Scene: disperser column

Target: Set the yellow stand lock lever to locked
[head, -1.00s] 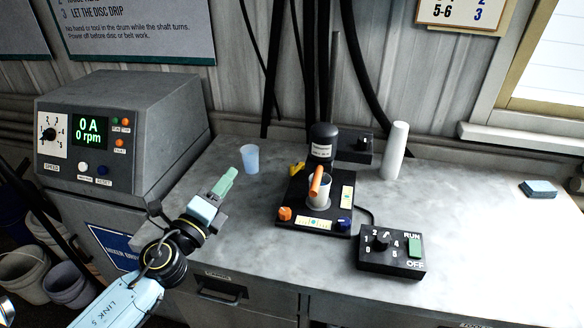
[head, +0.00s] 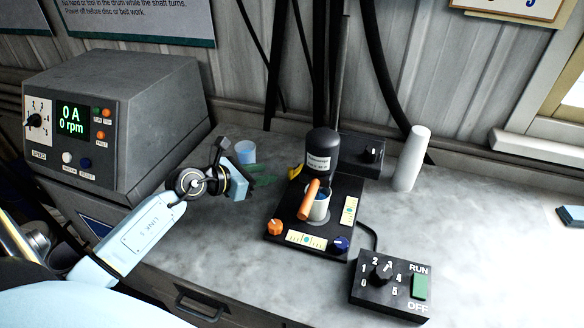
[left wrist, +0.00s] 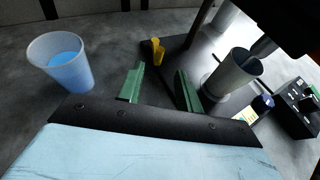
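The yellow lever (head: 296,171) stands at the back left corner of the black stand base (head: 290,215), beside the dark column and motor head (head: 321,150). It also shows in the left wrist view (left wrist: 156,52), ahead of my fingers. My left gripper (head: 263,176) is over the bench just left of the stand. In the left wrist view its two green fingers (left wrist: 160,90) are apart with nothing between them, and the lever lies beyond the gap, apart from them. I cannot read a lock mark by the lever. My right gripper is not in view.
A translucent cup with blue liquid (left wrist: 62,65) stands left of my fingers. A control box (head: 390,288) is in front, a white cylinder (head: 411,158) at right. The right bench is mostly clear.

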